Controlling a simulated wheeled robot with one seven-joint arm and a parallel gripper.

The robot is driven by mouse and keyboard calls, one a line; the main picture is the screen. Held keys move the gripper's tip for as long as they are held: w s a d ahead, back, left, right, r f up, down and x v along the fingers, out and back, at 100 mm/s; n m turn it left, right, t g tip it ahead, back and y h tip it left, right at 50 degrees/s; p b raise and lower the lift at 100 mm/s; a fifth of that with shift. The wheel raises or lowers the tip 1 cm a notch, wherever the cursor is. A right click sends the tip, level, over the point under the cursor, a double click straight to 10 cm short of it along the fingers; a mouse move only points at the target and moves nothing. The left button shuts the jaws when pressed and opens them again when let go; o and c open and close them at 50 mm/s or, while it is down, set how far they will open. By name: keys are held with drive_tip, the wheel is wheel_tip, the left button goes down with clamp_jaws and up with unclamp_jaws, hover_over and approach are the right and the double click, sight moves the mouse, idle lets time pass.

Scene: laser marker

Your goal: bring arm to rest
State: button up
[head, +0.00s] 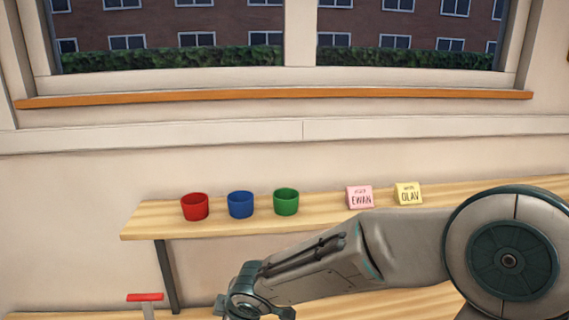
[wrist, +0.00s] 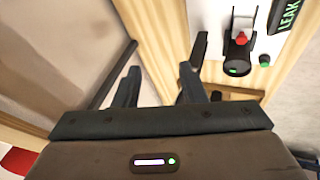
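My arm (head: 320,268) reaches across the lower right of the head view, bent at a large round joint, with its wrist end low near the bottom edge. My gripper's fingers are cut off below that view. In the wrist view my gripper (wrist: 158,78) has its two dark fingers apart, with nothing visible between them. Below the fingers, pale wood and a dark post show. The gripper hangs near the lower bench (head: 370,303), in front of the shelf.
A red-topped item (head: 145,297) stands lower left.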

drive_tip(key=s+d+m+h+b, duration=0.2)
drive_tip(key=d+m+h, duration=0.5)
drive_tip(key=d, duration=1)
drive_tip(key=s+d+r+m+y+b, duration=0.2)
drive_tip(key=s+d+r+m, duration=0.1)
drive_tip(key=s+d+m, duration=0.7)
drive_tip(key=shift+s+d+r+m+g+y+b, duration=0.2)
drive_tip(key=shift+s+r+m+g+y+b, duration=0.15)
drive_tip(key=shift+s+m, duration=0.3)
drive_tip(key=shift+a, duration=0.1)
